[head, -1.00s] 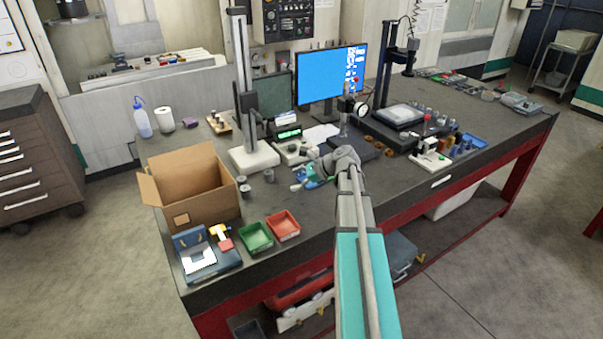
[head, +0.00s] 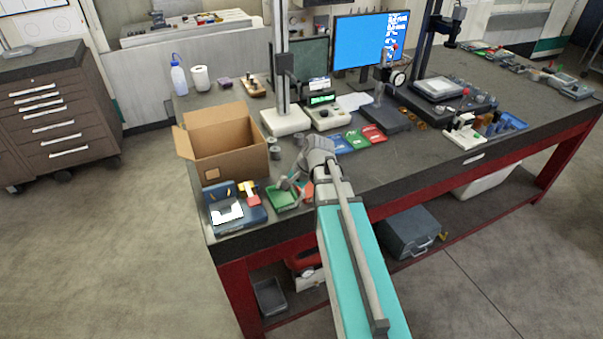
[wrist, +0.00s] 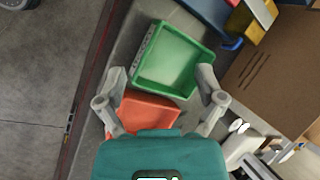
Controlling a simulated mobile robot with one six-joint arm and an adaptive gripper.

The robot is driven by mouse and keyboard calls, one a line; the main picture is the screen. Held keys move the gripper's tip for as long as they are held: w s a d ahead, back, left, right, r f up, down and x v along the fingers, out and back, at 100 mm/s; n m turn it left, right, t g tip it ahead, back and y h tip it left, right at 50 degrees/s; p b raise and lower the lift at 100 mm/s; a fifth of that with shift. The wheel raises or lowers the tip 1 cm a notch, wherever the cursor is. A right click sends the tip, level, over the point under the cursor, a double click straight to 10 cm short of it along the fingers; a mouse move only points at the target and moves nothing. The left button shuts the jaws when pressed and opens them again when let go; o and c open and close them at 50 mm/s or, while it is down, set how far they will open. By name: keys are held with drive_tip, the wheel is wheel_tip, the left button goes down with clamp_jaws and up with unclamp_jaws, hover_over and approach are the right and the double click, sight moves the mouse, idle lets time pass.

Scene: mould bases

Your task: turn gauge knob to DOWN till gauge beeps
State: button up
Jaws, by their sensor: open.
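A box with a lit green display (head: 321,98) and a light control panel (head: 330,117) stands mid-table; its knobs are too small to read. A tall column on a white base (head: 285,121) stands left of it. A round dial gauge (head: 398,78) on a stand is to the right. I cannot tell which one carries the gauge knob. My gripper (head: 291,184) is open and empty, well in front of the display box. In the wrist view, my gripper (wrist: 160,78) has its fingers spread over a green bin (wrist: 176,62) and a red bin (wrist: 148,108).
A cardboard box (head: 235,158) stands left of my gripper. A blue case (head: 236,216) lies at the table's front left corner. A monitor (head: 369,40) stands behind.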

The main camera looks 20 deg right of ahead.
drive_tip(key=s+a+f+n+h+b, duration=0.1)
drive_tip(key=s+n, duration=0.1)
drive_tip(key=s+a+f+n+g+h+b, duration=0.1)
drive_tip(key=s+a+f+n, duration=0.1)
drive_tip(key=s+a+f+n+h+b, duration=0.1)
drive_tip(key=s+a+f+n, duration=0.1)
drive_tip(key=shift+a+n+g, duration=0.15)
drive_tip(key=shift+n+g, duration=0.15)
wheel_tip(320, 180, down, 7)
drive_tip(key=s+a+n+h+b, duration=0.1)
drive_tip(key=s+n+b, duration=0.1)
drive_tip(key=b, duration=0.4)
drive_tip(key=shift+s+a+n+h+b, duration=0.35)
drive_tip(key=shift+s+n+h+b, duration=0.05)
drive_tip(key=shift+n, duration=0.5)
drive_tip(key=shift+r, duration=0.1)
drive_tip(key=c, duration=0.4)
